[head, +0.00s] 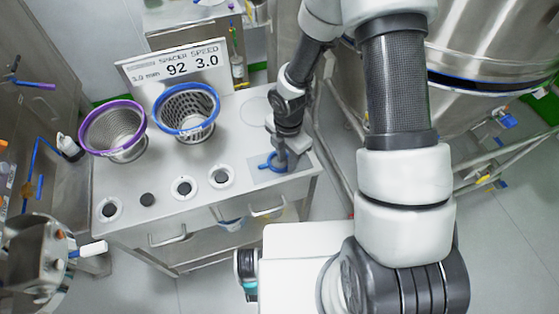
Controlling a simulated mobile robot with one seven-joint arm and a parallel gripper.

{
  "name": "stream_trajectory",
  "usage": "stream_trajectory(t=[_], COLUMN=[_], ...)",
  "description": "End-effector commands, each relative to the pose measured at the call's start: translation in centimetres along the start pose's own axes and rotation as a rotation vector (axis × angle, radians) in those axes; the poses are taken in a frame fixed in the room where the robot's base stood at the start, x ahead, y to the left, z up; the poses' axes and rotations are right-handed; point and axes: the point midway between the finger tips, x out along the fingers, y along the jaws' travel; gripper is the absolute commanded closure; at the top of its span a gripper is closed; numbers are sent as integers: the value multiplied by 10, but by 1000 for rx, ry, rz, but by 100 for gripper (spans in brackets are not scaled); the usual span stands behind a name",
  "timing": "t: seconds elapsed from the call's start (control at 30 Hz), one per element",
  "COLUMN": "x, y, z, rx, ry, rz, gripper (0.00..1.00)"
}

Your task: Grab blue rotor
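A small blue rotor (267,166) lies at the right end of the steel table (165,212), on a grey square patch (290,177). My gripper (281,156) points down right at the rotor, overlapping its upper right part in the picture. The gripper's fingers are small and partly merge with the rotor, so I cannot tell whether they are open, shut, or touching it.
A purple-rimmed basket (113,133) and a blue-rimmed basket (186,110) stand on the table's left and middle. Several white and black round pieces line the front edge. A sign (175,67) stands behind. A steel vessel (490,45) is at the right.

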Motion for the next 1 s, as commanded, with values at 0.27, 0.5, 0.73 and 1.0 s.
stream_trajectory(t=[0.27,0.5,0.73,1.0], x=[22,21,21,18], y=[0,0,0,1], z=[0,0,0,1], rx=[0,0,0,0], ry=[-1,0,0,-1], rz=[1,1,1,2], gripper=[73,86,100,100])
